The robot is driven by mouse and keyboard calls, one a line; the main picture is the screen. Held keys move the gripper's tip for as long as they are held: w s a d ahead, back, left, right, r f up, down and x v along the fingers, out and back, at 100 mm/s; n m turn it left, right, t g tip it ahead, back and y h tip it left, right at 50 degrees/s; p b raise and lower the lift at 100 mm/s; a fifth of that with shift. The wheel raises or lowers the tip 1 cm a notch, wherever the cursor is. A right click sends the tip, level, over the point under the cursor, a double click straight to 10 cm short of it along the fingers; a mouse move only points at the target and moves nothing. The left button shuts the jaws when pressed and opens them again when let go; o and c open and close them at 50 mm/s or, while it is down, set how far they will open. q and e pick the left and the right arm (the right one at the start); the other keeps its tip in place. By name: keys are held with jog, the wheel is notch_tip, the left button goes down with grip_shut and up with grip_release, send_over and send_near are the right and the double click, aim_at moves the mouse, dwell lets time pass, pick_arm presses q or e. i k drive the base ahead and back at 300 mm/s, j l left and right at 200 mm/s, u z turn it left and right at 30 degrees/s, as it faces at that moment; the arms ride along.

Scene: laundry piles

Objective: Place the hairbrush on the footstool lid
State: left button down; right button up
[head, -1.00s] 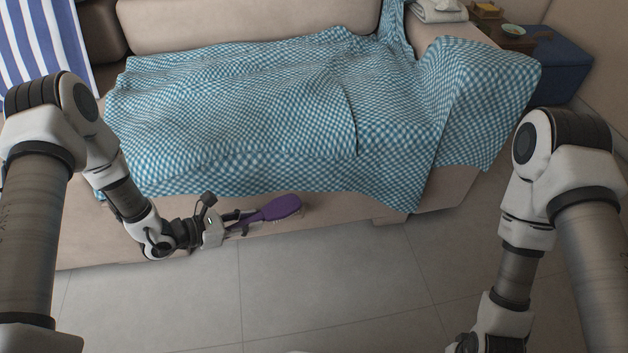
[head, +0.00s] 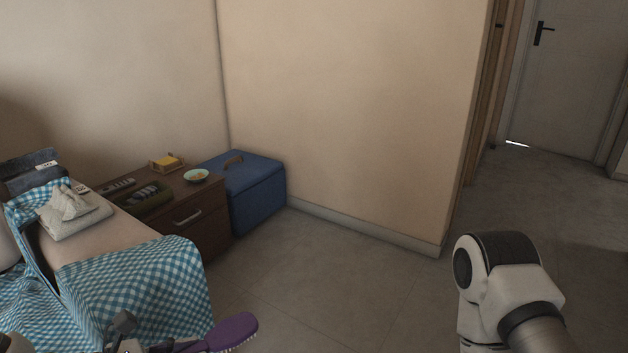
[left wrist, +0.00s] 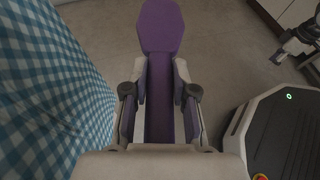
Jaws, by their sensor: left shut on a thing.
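The purple hairbrush (head: 233,332) shows at the bottom of the head view. It also fills the middle of the left wrist view (left wrist: 161,28). My left gripper (left wrist: 160,95) is shut on its handle, with the brush head pointing out beyond the fingers. The blue footstool (head: 252,190) stands in the corner against the wall, right of the wooden cabinet. Its lid (head: 240,168) looks closed, with a brown handle on top. My right arm shows at the lower right of the head view; its gripper is out of the frame there.
The wooden cabinet (head: 190,238) holds a bowl (head: 196,175), a yellow item in a small holder (head: 166,162) and a dark tray (head: 143,200). The sofa arm with a checked blanket (head: 150,290) is at left. The floor (head: 330,285) before the footstool is clear.

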aim_at(261, 167)
jog(key=i+l+z, duration=0.25)
jog(key=i+z, duration=0.15)
jog(key=i, duration=0.15)
jog(key=i+l+z, duration=0.1)
jog(key=i+z, duration=0.25)
jog(key=i, duration=0.2)
jog(key=i+j+u, duration=0.25)
jog(key=i, duration=0.3)
jog(key=i+j+u, duration=0.25)
jog(key=i, duration=0.35)
jog(key=i+u, duration=0.25)
jog(key=i, duration=0.35)
jog(key=i+j, duration=0.6)
jog(key=j, duration=0.25)
jog(key=k+u, duration=0.05)
